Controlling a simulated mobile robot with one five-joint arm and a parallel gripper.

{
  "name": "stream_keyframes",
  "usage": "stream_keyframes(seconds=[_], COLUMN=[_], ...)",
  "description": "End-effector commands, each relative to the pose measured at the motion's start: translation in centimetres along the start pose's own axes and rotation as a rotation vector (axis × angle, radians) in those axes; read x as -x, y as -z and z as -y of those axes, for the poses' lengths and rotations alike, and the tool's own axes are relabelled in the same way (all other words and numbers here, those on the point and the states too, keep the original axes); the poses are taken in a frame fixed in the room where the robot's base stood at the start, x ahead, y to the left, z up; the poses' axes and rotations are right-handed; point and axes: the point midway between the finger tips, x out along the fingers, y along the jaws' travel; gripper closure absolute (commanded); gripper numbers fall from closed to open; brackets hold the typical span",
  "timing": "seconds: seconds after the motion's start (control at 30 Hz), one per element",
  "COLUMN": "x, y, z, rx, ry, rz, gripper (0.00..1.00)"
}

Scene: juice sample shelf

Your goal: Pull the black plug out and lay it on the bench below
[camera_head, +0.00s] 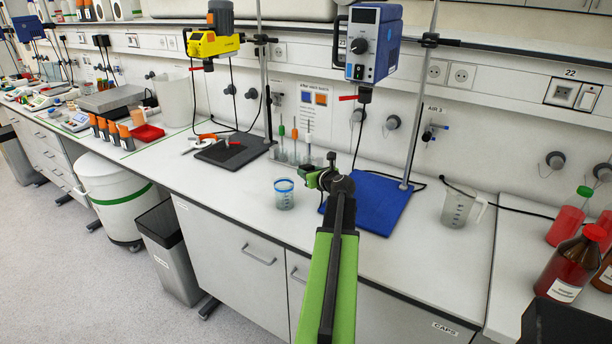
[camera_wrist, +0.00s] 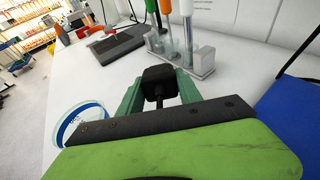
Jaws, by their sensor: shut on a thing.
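The black plug (camera_wrist: 160,77) is a small dark block with a dark stem, held between the green fingers of my gripper (camera_wrist: 159,92) in the wrist view. Behind the plug there is only bench top and bench gear, so it is clear of any wall socket. In the head view my gripper (camera_head: 322,179) is over the white bench (camera_head: 249,212), between the blue-rimmed beaker and the blue mat. I cannot tell the exact height above the bench.
A blue-rimmed beaker (camera_head: 284,195) stands just left of my gripper. A rack of pipettes (camera_head: 296,157) stands behind, and a blue mat (camera_head: 376,205) with a stand rod lies right. A clear jug (camera_head: 459,207) stands farther right. Bare bench lies in front of the beaker.

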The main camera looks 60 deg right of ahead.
Motion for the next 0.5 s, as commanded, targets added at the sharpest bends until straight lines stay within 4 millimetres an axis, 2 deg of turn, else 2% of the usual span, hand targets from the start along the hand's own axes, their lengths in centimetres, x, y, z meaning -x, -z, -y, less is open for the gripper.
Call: stream_keyframes(seconds=[0.03,0.3,0.5], x=[-0.4,-1.4,-1.6], y=[1.2,4.5,5.0], z=[0.0,-0.1,-0.1], rx=[0.0,0.0,0.0], ry=[0.0,0.0,0.0], rz=[0.0,0.001,0.001], gripper=[1.0,1.0,1.0])
